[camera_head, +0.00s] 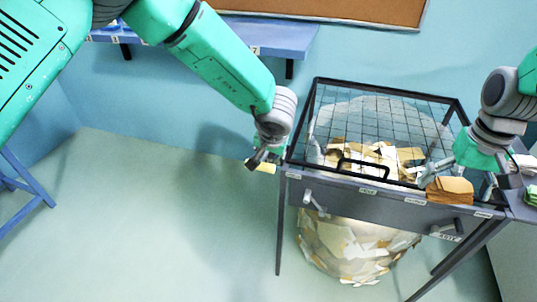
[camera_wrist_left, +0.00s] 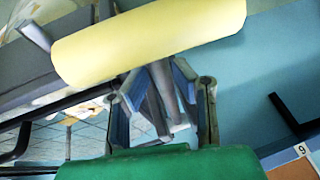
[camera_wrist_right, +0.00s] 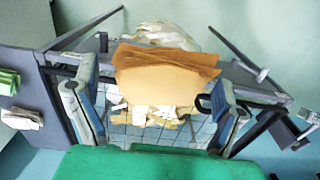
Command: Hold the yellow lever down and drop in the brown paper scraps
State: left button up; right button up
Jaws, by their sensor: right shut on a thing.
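The yellow lever (camera_head: 262,167) sticks out at the left of a dark framed bin with a mesh top (camera_head: 350,88). My left gripper (camera_head: 258,160) is at the lever, fingers drawn together; in the left wrist view the yellow bar (camera_wrist_left: 150,40) lies across, just beyond the fingers (camera_wrist_left: 162,95). Contact is unclear. My right gripper (camera_head: 468,180) is shut on a stack of brown paper scraps (camera_head: 450,190), by the bin's right front edge. In the right wrist view the stack (camera_wrist_right: 165,75) sits between the fingers (camera_wrist_right: 155,115). Loose scraps (camera_head: 370,158) show beneath the mesh.
A black handle (camera_head: 362,165) lies on the mesh near the front edge. A full round bag (camera_head: 350,245) of scraps hangs below the bin. Green (camera_head: 531,196) and white (camera_head: 524,164) stacks lie at the right. A blue shelf (camera_head: 270,36) is on the wall.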

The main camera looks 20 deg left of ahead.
pick_arm(q)
jog(key=shift+d+r, duration=0.1)
jog(key=v, duration=1.1)
jog(key=shift+s+r, duration=0.15)
jog(key=shift+r, duration=0.2)
